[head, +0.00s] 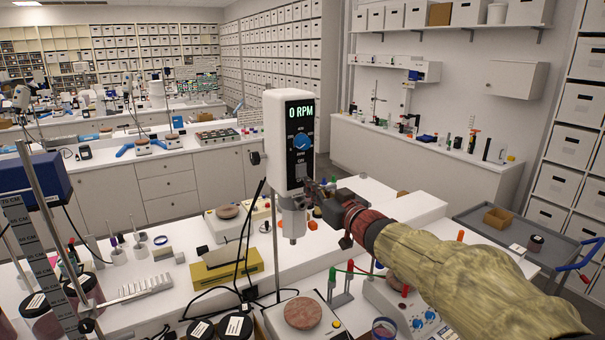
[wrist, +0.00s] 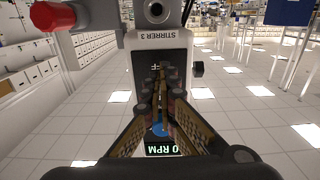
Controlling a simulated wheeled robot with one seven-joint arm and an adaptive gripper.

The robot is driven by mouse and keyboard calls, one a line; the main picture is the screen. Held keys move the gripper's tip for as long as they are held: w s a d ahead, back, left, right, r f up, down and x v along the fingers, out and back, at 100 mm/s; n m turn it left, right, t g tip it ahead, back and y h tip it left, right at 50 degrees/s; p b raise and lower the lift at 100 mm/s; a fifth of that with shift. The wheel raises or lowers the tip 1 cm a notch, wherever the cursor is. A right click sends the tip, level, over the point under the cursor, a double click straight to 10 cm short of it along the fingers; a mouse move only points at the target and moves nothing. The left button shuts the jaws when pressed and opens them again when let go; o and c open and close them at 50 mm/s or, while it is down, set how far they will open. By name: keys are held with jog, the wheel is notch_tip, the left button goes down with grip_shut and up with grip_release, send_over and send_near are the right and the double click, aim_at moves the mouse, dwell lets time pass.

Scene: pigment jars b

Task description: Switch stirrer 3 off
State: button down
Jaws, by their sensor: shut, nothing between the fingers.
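Stirrer 3 (head: 275,130) is a tall white overhead unit with a black front panel in the head view. Its display (head: 300,110) reads 0 RPM. Below that are a blue dial (head: 302,142) and a switch (head: 303,172) low on the panel. In the wrist view the unit (wrist: 180,40) appears upside down, with the label STIRRER 3 readable. My gripper (head: 312,186) is shut and empty, its fingertips at the lower panel beside the switch. In the wrist view the fingers (wrist: 161,75) cover most of the switch area. I cannot tell whether they touch it.
A box with blue knobs (head: 408,310) sits under my arm. Jars (head: 40,318) and a blue device on a stand (head: 30,183) are at the left. A grey cart (head: 500,228) stands at the right.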

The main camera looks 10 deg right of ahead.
jog(key=shift+w+a, duration=0.1)
jog(key=shift+w, duration=0.45)
jog(key=shift+w+a, duration=0.15)
jog(key=shift+w, duration=0.15)
jog(key=shift+w+a, duration=0.1)
jog(key=shift+w, duration=0.2)
jog(key=v, duration=1.6)
jog(key=shift+p, duration=0.45)
jog(key=shift+r, duration=0.1)
